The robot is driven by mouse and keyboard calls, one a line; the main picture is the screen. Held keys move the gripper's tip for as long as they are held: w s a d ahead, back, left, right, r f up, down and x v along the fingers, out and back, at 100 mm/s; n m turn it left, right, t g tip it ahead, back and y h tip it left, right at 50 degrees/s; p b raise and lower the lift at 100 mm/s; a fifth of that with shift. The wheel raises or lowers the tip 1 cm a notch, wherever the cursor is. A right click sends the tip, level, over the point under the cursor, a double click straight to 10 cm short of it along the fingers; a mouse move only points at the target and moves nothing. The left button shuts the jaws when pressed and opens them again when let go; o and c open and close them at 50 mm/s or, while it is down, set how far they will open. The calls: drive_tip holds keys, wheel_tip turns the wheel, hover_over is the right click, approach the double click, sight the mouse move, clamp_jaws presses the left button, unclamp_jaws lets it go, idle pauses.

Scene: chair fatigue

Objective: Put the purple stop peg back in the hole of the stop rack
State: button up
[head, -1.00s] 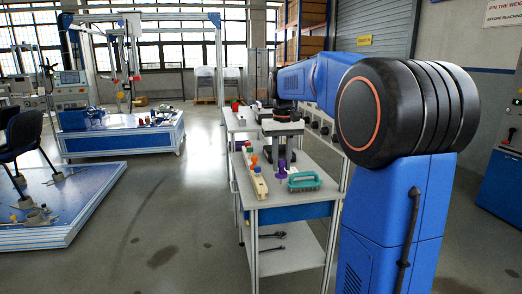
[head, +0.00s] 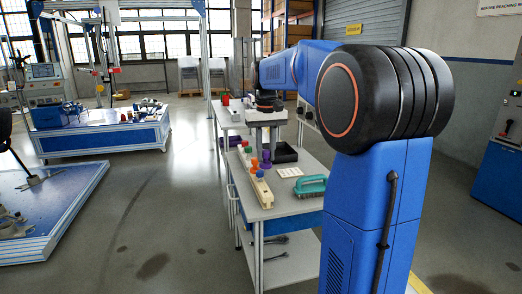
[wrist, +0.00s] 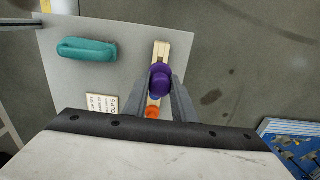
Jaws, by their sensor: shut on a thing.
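The purple stop peg (head: 266,158) is held by my gripper (head: 265,150), whose fingers show on both sides of the peg (wrist: 160,82) in the wrist view. The stop rack (head: 262,192) is a narrow, light wooden bar lying along the left side of the table; it also shows in the wrist view (wrist: 163,50). The peg appears over the rack in the wrist view, just beyond an orange peg (wrist: 152,112). The peg's lower end and the hole under it are hidden, so I cannot tell whether the peg is in the hole.
A teal-handled brush (head: 311,186) and a white printed card (head: 289,172) lie right of the rack. A black tray (head: 284,153) is farther back. The table's left edge runs close beside the rack. The table front between rack and brush is clear.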

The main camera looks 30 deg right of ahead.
sight(266, 163)
drive_tip(key=shift+s, duration=0.1)
drive_tip(key=shift+f, duration=2.9)
drive_tip(key=shift+f, duration=2.05)
drive_tip(key=o, duration=1.1)
wheel_tip(266, 163, up, 18)
drive_tip(key=shift+f, duration=0.25)
